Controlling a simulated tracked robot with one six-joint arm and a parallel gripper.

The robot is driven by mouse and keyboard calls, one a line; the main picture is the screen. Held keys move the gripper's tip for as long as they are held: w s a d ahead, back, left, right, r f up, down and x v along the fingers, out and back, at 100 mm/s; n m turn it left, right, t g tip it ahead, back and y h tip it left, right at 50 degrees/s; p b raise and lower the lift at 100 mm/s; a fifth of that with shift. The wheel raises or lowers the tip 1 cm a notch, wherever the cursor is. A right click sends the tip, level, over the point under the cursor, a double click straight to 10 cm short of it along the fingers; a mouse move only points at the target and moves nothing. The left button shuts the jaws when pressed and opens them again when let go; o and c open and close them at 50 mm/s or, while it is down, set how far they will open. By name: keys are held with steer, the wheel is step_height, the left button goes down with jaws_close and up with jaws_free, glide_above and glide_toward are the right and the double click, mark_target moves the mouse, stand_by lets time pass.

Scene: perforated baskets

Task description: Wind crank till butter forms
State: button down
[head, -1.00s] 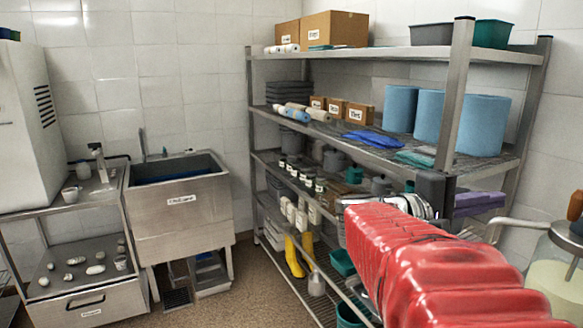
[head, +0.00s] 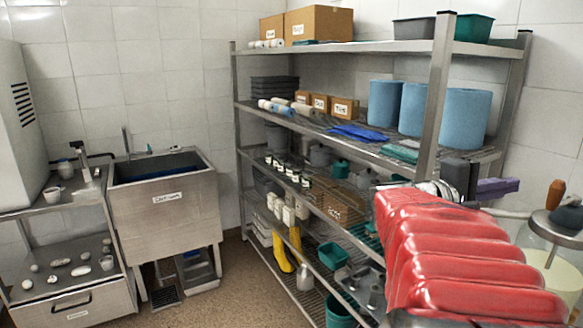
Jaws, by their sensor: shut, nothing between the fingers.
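A butter churn (head: 552,262), a clear glass jar with pale yellowish liquid, stands at the right edge of the head view, partly cut off. On top are a dark lid (head: 562,222) and a crank with a brown wooden knob (head: 556,194). No solid butter can be made out. My arm in its red sleeve reaches in from the lower right, hiding part of the shelving. My gripper (head: 461,177), dark and mostly seen from behind, is at its far end, left of the knob and apart from it. It is shut and empty; its fingertips are unclear.
A metal shelving rack (head: 435,110) with blue rolls (head: 462,103), boxes and baskets stands behind my arm. A purple item (head: 497,188) shows beside my gripper. A steel sink (head: 172,208) and a side table (head: 75,278) are at left. The floor (head: 228,290) between is clear.

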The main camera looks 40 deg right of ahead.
steer(key=shift+s+d+r, duration=0.1)
steer(key=shift+s+d, duration=0.1)
steer(key=shift+s, duration=0.9)
steer(key=shift+s+d+r, duration=0.1)
steer(key=shift+s+d, duration=0.05)
steer(key=shift+s, duration=0.95)
steer(key=shift+s, duration=0.15)
